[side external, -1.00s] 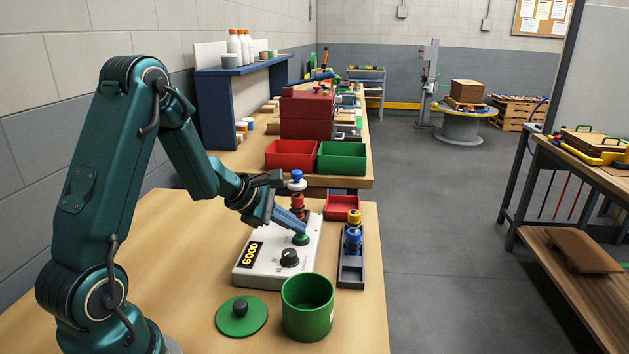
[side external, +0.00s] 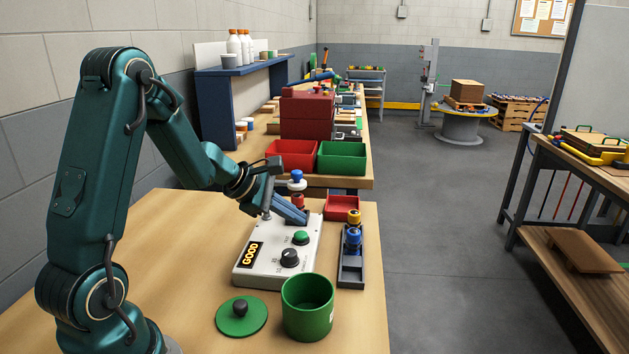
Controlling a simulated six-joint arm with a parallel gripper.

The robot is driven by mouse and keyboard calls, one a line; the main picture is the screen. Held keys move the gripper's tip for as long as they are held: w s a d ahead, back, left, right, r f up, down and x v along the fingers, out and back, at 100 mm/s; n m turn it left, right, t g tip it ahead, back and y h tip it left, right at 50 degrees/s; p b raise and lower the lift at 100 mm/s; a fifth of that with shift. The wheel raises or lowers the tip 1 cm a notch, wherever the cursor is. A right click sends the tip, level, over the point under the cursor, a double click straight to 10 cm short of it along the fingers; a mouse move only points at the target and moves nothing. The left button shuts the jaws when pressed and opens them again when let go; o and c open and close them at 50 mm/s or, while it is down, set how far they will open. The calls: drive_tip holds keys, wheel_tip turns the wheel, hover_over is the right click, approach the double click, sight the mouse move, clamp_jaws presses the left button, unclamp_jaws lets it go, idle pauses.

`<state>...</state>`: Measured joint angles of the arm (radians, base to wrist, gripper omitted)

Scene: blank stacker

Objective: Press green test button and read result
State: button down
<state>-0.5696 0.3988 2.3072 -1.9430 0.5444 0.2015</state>
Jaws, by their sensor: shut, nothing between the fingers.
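A white test box (side external: 270,272) stands on the wooden table. Its green button (side external: 301,238) is in plain view on the top panel, with a black knob (side external: 289,257) nearer the camera. The display (side external: 251,255) on its left side reads GOOD in lit yellow letters. My gripper (side external: 305,220) is shut and empty, with its blue-grey fingertips above the far part of the box, behind the green button and apart from it.
A dark rack (side external: 352,270) with blue and yellow-topped parts stands right of the box. A red tray (side external: 342,207) is behind it. A green canister (side external: 307,308) and its green lid (side external: 241,316) are in front. The table's left side is clear.

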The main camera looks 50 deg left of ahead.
sight(296, 235)
drive_tip(key=shift+r, duration=2.2)
drive_tip(key=shift+d, duration=0.15)
drive_tip(key=s+d+r+m+h, duration=0.1)
drive_tip(key=s+d+r+m, duration=0.1)
drive_tip(key=d+r+m, duration=0.3)
drive_tip(key=s+d+r+m+h, duration=0.1)
drive_tip(key=s+d+r+m, duration=0.1)
drive_tip(key=d+m, duration=0.35)
drive_tip(key=s+d+r+m+h, duration=0.1)
drive_tip(key=s+d+r+m, duration=0.15)
drive_tip(key=d, duration=0.55)
drive_tip(key=s+d+f+m+g+y, duration=0.1)
drive_tip(key=s+d+f+m+g, duration=0.1)
drive_tip(key=s+m, duration=0.65)
drive_tip(key=s+a+f+m+g+y, duration=0.1)
drive_tip(key=s+a+f+m+y, duration=0.2)
drive_tip(key=s+a+f, duration=0.1)
drive_tip(key=shift+s+a+m+y, duration=0.15)
drive_tip(key=shift+a+m+y, duration=0.15)
drive_tip(key=shift+a+m, duration=0.1)
